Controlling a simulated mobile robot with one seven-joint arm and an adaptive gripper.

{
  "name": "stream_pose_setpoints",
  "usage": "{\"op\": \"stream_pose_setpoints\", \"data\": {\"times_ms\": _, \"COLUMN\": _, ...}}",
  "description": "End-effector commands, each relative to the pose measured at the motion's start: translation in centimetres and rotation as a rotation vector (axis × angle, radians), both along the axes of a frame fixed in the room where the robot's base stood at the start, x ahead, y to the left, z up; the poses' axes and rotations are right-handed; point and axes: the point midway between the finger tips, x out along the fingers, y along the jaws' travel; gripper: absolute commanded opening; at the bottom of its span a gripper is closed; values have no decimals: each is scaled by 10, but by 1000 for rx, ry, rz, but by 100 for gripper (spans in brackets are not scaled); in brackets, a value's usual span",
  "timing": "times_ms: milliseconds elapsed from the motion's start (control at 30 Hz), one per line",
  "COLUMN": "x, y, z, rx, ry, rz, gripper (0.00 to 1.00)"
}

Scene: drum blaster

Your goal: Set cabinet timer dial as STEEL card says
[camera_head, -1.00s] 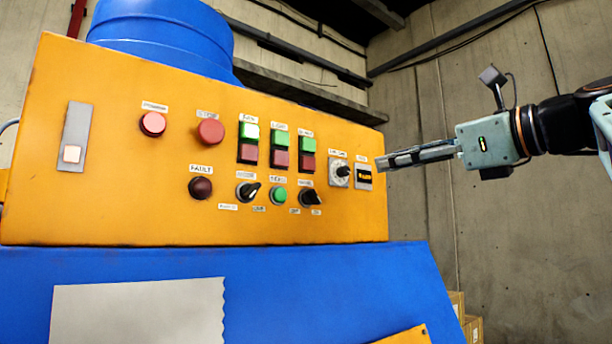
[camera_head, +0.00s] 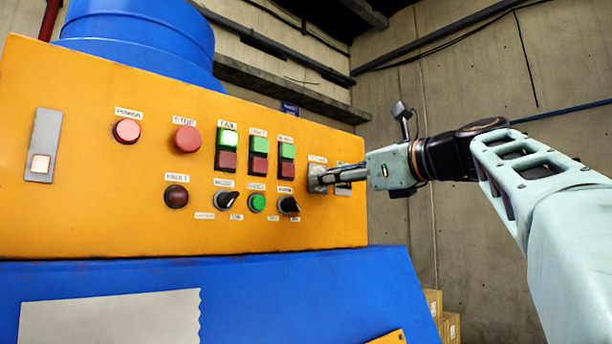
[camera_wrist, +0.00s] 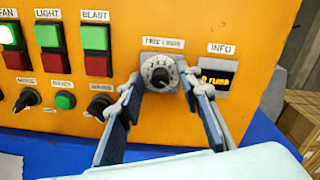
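The timer dial (camera_wrist: 160,75) is a black knob on a light round scale plate on the orange cabinet panel (camera_head: 90,215), under a small label. In the wrist view my gripper (camera_wrist: 160,88) is open, with one finger on each side of the dial. I cannot tell whether the fingertips touch the knob. In the head view my gripper (camera_head: 318,178) reaches in from the right and largely covers the dial (camera_head: 313,172). No STEEL card is readable in these frames.
Right of the dial is an INFO display (camera_wrist: 216,77) with orange text. Left are green and red button pairs (camera_wrist: 95,48) and black selector knobs (camera_wrist: 100,105). Cardboard boxes (camera_head: 450,325) stand low behind the cabinet's right end.

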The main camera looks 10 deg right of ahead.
Motion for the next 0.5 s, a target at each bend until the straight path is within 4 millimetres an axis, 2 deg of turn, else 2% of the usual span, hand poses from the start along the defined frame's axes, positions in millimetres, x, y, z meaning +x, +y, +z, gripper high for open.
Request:
{"op": "stream_pose_setpoints", "data": {"times_ms": 100, "x": 0, "y": 0, "z": 0, "rx": 0, "ry": 0, "rz": 0, "gripper": 31}}
{"op": "stream_pose_setpoints", "data": {"times_ms": 400, "x": 0, "y": 0, "z": 0, "rx": 0, "ry": 0, "rz": 0, "gripper": 0}}
{"op": "stream_pose_setpoints", "data": {"times_ms": 500, "x": 0, "y": 0, "z": 0, "rx": 0, "ry": 0, "rz": 0, "gripper": 0}}
